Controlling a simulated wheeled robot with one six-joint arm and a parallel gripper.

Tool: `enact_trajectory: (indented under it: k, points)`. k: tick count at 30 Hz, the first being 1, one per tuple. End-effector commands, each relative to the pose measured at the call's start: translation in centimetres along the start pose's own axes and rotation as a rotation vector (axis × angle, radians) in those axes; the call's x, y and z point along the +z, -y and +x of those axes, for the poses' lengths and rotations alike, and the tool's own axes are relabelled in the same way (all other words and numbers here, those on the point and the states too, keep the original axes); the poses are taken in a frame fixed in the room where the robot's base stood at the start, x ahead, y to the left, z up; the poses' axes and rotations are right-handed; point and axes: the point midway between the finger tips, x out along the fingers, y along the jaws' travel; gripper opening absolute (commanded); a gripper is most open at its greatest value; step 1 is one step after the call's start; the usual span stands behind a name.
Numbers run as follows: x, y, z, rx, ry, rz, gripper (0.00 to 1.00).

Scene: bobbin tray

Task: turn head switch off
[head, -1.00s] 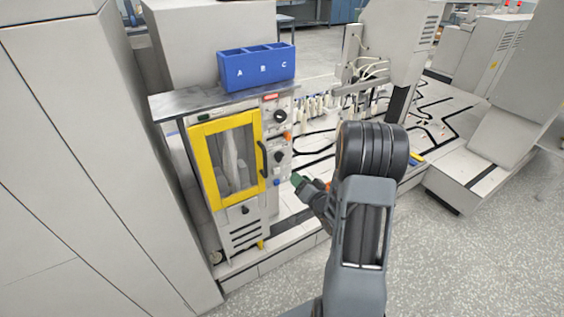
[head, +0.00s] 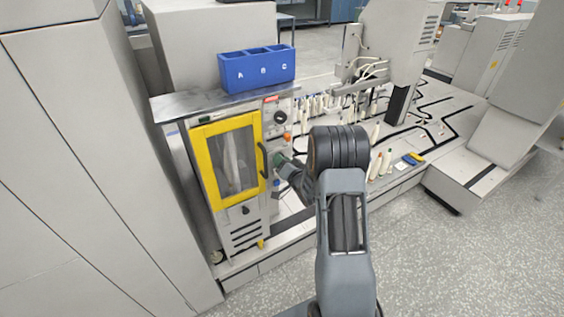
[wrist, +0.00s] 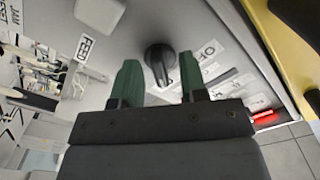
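The machine's narrow control panel (head: 283,140) is right of the yellow-framed door. A black rotary switch (head: 280,117) shows high on it. In the wrist view, a black rotary switch (wrist: 160,56) stands just beyond and between my green fingertips, with an OFF label (wrist: 208,50) to its right. My gripper (wrist: 159,66) is open, its fingers on either side of the switch with gaps. I cannot tell whether they overlap it in depth. In the head view my gripper (head: 277,160) is at the middle of the panel and hides the lower switch.
The yellow door frame (head: 208,168) and its black handle (head: 263,159) are close left of my gripper. A blue three-slot bin (head: 250,75) stands on top. White bobbins (head: 379,165) stand to the right, on the machine bed. The wrist view shows a FEED label (wrist: 85,48).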

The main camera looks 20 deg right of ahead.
Motion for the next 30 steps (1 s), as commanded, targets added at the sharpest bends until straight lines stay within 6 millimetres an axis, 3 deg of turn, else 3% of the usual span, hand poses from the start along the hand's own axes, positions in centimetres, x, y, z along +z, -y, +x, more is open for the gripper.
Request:
enact_trajectory:
  k: [5,17,30]
  points:
    - [0.01,0.00,-0.01,0.000,0.000,0.000,0.37]
    - [0.00,0.01,-0.03,0.000,0.000,0.000,0.00]
    - [0.23,-0.21,-0.02,-0.002,-0.002,-0.072,0.00]
